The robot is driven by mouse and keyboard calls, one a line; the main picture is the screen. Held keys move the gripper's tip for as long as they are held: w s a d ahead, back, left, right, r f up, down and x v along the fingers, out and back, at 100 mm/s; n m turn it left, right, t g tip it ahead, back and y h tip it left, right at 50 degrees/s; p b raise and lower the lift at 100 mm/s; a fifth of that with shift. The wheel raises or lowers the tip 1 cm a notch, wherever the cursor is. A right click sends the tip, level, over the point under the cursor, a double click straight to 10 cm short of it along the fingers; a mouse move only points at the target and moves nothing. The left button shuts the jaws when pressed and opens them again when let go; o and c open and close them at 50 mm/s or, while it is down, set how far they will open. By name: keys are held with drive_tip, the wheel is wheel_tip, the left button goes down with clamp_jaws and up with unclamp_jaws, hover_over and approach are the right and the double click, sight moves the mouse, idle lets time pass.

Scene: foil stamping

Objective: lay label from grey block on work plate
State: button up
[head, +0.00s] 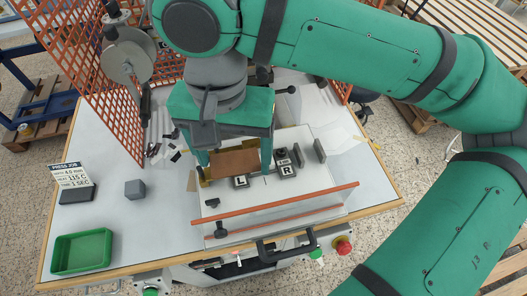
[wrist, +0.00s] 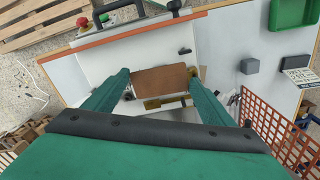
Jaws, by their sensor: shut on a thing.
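My gripper (head: 235,172) points down over the press table, its two green fingers wide apart. A brown, flat rectangular label (head: 236,161) spans between the fingertips, and my gripper is shut on its ends. In the wrist view the label (wrist: 160,79) lies between both fingertips, roughly level. A brass-coloured edge (wrist: 165,102) shows beside it. The work plate under the label is mostly hidden, and I cannot tell whether the label touches it. The grey block (head: 135,189) stands on the left of the table with a bare top.
Dark blocks marked L (head: 241,182) and R (head: 287,170) stand close to the label. An orange bar (head: 275,203) crosses the front. A green tray (head: 82,251) and job card (head: 72,176) are at left. Orange mesh (head: 88,65) stands behind.

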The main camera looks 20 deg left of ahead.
sight(247, 151)
drive_tip(key=w, duration=0.1)
drive_tip(key=w+f, duration=0.1)
drive_tip(key=w+d, duration=0.1)
drive_tip(key=shift+w+f, duration=0.2)
drive_tip(key=shift+f, duration=0.15)
drive_tip(key=w+f, duration=0.2)
drive_tip(key=w+d+f, duration=0.1)
drive_tip(key=w+f, duration=0.1)
drive_tip(key=f, duration=0.1)
drive_tip(key=shift+f, duration=0.1)
drive_tip(key=shift+w+f, duration=0.15)
drive_tip(key=shift+f, duration=0.8)
drive_tip(key=shift+w+f, duration=0.1)
drive_tip(key=shift+f, duration=0.8)
drive_tip(key=shift+f, duration=0.2)
drive_tip(key=o, duration=0.8)
drive_tip(key=shift+r, duration=0.1)
wheel_tip(247, 151, up, 12)
drive_tip(key=shift+r, duration=0.15)
drive_tip(key=shift+s, duration=0.1)
